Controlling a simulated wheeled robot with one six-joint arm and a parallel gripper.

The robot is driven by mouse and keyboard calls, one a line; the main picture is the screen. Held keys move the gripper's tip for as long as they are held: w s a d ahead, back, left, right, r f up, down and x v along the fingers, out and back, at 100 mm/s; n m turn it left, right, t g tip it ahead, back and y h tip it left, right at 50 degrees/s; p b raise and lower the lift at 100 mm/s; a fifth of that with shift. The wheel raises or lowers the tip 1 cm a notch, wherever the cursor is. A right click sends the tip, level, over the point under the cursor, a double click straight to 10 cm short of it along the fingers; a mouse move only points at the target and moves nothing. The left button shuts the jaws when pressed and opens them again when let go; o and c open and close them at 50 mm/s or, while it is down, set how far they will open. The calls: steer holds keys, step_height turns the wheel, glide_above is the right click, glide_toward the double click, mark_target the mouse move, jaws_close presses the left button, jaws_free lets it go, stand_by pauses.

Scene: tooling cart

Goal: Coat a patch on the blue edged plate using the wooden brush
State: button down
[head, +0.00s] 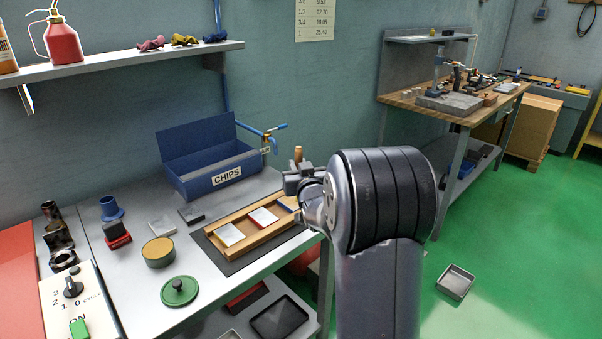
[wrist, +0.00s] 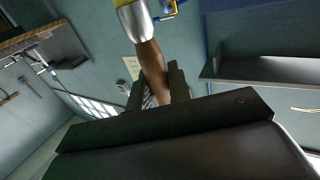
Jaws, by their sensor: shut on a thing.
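My gripper (head: 299,183) is shut on the wooden brush; the brown handle tip (head: 298,153) pokes up above the jaws in the head view. In the wrist view the brown brush handle (wrist: 150,62) lies between the fingers (wrist: 156,88), with a silver ferrule beyond it. The blue edged plate (head: 286,203) sits at the right end of a wooden tray, partly covered by my gripper and arm. The gap between brush and plate cannot be told.
The wooden tray (head: 213,249) also holds a red edged plate (head: 263,216) and a white plate (head: 229,234). An open tin (head: 158,253) with yellow-brown contents and a green lid (head: 179,291) stand left. A blue CHIPS bin (head: 207,174) stands behind the tray.

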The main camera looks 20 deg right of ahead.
mark_target(300, 151)
steer(key=shift+r+p, duration=0.85)
steer(key=shift+r, duration=1.65)
